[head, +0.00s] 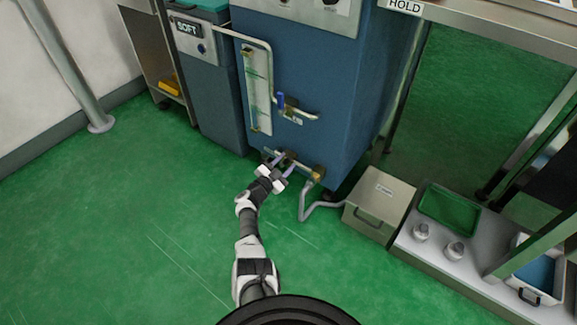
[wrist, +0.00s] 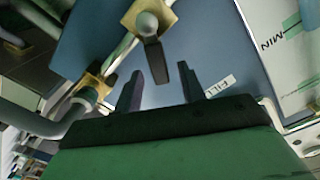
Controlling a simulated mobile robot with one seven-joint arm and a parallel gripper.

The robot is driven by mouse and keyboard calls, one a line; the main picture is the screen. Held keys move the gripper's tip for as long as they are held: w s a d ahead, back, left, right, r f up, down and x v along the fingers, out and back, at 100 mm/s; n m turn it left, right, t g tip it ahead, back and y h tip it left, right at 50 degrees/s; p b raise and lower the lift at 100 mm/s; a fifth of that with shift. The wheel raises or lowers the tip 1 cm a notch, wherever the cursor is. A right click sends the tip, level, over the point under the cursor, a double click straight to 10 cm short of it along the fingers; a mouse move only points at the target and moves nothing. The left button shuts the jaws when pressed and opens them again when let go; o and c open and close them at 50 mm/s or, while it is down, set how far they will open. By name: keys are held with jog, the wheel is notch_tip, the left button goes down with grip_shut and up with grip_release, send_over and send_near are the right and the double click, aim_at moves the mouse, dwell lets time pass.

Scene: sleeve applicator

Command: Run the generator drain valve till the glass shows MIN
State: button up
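The blue generator (head: 300,75) stands ahead with an upright sight glass (head: 257,90) on its front. The glass shows in part in the wrist view (wrist: 290,65), with a green line and the word MIN; I cannot make out the water level. No contact is visible. In the head view my gripper (head: 279,164) is at the drain pipe.
A blue-handled valve (head: 281,100) sits higher, beside the glass. A low bench (head: 470,268) with a green tray is at right. Green floor at left is clear.

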jog(key=shift+b+x, duration=0.5)
jog(key=shift+x, duration=0.7)
jog(key=shift+c, duration=0.3)
grip_shut()
